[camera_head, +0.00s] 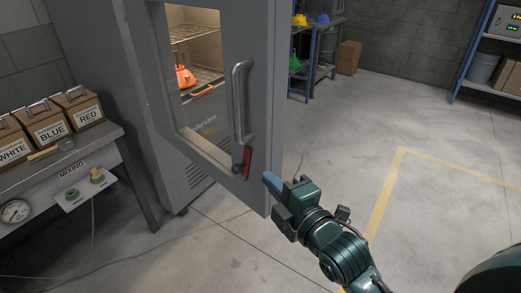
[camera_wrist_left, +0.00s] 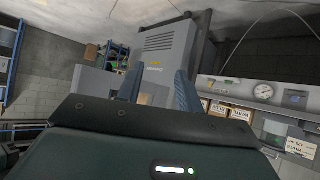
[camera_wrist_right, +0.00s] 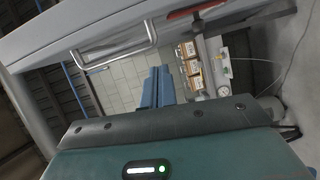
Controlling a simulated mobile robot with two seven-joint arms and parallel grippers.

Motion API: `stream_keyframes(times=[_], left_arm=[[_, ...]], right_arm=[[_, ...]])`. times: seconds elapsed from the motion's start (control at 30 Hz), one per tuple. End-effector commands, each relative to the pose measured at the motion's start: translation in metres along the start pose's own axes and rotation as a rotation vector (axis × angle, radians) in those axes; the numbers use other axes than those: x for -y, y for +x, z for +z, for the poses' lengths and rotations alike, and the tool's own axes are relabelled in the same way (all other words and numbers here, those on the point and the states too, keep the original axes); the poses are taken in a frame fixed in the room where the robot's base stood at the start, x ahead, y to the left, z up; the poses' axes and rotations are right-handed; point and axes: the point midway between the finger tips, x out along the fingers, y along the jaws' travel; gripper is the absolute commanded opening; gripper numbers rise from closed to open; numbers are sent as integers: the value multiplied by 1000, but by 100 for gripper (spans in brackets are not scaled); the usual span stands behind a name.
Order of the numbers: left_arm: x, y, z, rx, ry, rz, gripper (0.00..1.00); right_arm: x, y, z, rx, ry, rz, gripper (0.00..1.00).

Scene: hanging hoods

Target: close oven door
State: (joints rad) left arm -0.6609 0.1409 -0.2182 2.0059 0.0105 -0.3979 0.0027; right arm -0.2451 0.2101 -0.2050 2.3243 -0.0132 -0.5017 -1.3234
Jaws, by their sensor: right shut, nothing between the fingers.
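The grey oven door (camera_head: 265,120) stands open in the head view, with a large window, a long bar handle (camera_head: 238,100) and a red lever (camera_head: 246,162) below it. The oven body (camera_head: 115,60) is behind it on the left. My right gripper (camera_head: 269,180) is shut and empty, its blue fingertips near the door's lower right edge; contact cannot be told. In the right wrist view its fingers (camera_wrist_right: 157,88) are together, with the door handle (camera_wrist_right: 115,48) beyond. My left gripper (camera_wrist_left: 158,88) is open and empty in its wrist view, facing the oven (camera_wrist_left: 165,45) from a distance.
A bench (camera_head: 135,165) with labelled boxes (camera_head: 50,122) and a mixing panel stands at the left. An orange item (camera_head: 184,78) on a rack shows through the door window. Blue shelves (camera_head: 303,70) stand behind. The floor (camera_head: 330,130) right of the door is clear.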

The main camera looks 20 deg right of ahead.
Motion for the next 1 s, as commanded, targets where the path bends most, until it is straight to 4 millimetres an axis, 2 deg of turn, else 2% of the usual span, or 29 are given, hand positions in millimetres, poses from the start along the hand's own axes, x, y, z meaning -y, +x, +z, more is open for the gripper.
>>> stream_keyframes(times=[0.1, 0.27, 0.7, 0.8, 1.0], left_arm=[[0, 0, -1, -5, -1, 1, 36], [0, -2, -4, -3, -1, 0, 36], [3, -9, 1, 37, 4, -9, 36], [3, -10, 0, 41, 8, -9, 36], [4, -8, -2, 42, 12, -11, 36]], right_arm=[[-14, 2, -1, -3, -79, 32, 0], [-18, 17, -1, -2, -90, 36, 0], [-21, 105, 0, -3, -86, 33, 0], [-21, 106, 19, -1, -90, 31, 0], [-22, 110, 35, -3, -87, 32, 0]])
